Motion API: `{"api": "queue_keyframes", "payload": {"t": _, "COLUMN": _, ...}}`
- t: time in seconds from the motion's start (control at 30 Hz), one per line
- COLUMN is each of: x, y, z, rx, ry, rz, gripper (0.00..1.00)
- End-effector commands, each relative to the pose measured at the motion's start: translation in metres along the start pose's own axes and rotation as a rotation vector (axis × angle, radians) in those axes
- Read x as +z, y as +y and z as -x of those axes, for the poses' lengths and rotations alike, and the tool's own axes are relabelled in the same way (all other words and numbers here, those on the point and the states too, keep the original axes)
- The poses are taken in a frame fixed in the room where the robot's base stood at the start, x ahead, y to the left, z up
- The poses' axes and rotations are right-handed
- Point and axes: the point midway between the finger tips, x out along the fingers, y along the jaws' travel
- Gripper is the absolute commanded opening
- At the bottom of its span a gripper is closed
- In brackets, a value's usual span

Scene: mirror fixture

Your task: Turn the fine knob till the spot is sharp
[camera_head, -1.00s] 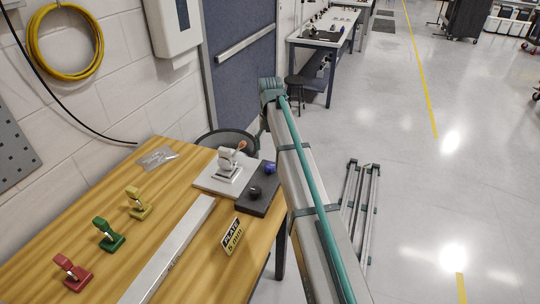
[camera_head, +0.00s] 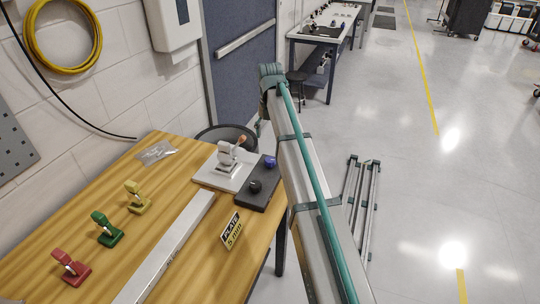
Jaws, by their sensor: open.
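The mirror fixture (camera_head: 227,155), a small white and grey device with an orange part at its top, stands on a pale plate (camera_head: 211,176) at the far right of the wooden table. Beside it on the right is a dark block (camera_head: 250,201) with a black knob (camera_head: 255,186) and a blue knob (camera_head: 270,162). I cannot tell which is the fine knob. No light spot can be made out. My arm rises from the lower right, just right of the block.
Red (camera_head: 69,268), green (camera_head: 106,230) and yellow (camera_head: 137,197) clamps stand along the left of the table (camera_head: 55,220). A long metal bar (camera_head: 170,245) and a "PLATE 5 mm" sign (camera_head: 230,230) lie nearer. A stool (camera_head: 225,138) stands behind. Floor at right is mostly open.

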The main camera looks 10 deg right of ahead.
Motion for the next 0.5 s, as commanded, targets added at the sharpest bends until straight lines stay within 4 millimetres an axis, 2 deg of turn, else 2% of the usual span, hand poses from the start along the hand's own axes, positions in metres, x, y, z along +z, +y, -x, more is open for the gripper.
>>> {"api": "queue_keyframes", "payload": {"t": 0.5, "x": -0.0008, "y": 0.0000, "z": -0.0055, "rx": 0.000, "ry": 0.000, "rz": -1.172, "gripper": 0.72}}
